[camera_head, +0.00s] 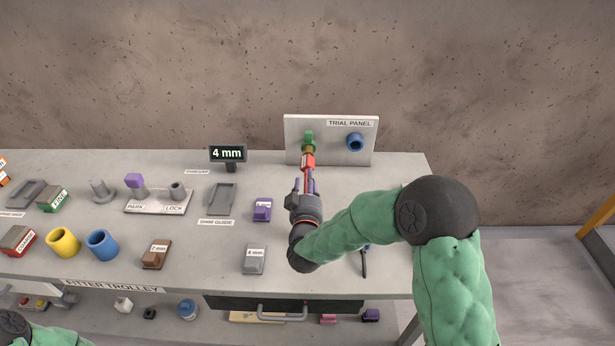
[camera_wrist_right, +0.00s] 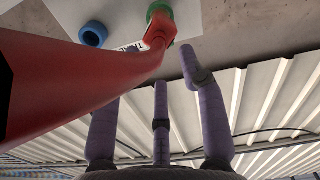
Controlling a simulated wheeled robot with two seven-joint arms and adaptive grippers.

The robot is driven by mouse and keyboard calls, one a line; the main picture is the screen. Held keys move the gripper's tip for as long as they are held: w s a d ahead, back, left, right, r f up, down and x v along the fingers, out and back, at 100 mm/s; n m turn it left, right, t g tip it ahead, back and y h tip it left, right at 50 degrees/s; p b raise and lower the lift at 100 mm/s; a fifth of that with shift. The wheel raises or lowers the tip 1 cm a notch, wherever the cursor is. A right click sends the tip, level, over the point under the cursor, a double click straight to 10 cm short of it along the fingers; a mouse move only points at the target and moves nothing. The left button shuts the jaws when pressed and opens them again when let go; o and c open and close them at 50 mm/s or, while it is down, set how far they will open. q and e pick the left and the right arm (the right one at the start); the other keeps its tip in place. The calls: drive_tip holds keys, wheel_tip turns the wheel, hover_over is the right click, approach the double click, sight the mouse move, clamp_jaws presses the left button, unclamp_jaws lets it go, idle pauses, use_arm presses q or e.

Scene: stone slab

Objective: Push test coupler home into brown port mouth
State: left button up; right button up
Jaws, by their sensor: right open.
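The trial panel (camera_head: 340,126) stands upright at the back right of the slab. On its left half is a green piece (camera_head: 309,136), with a brownish ring (camera_head: 309,149) just below it and a red piece (camera_head: 308,161) in front. I take the red piece for the test coupler; whether it is seated in the brownish port mouth cannot be told. My right gripper (camera_head: 309,181) is open just in front of the red piece. In the right wrist view the red piece (camera_wrist_right: 70,85) passes close beside the purple fingers and reaches the green piece (camera_wrist_right: 158,8). My left gripper is out of view.
A blue port (camera_head: 355,142) sits on the panel's right half. A 4 mm display (camera_head: 228,154) stands to the left. A purple block (camera_head: 263,210) and a grey block (camera_head: 255,260) lie left of my right arm.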

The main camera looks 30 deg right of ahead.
drive_tip(key=v, duration=0.8)
drive_tip(key=shift+s+a, duration=0.25)
drive_tip(key=shift+s, duration=0.1)
drive_tip(key=shift+f, duration=0.1)
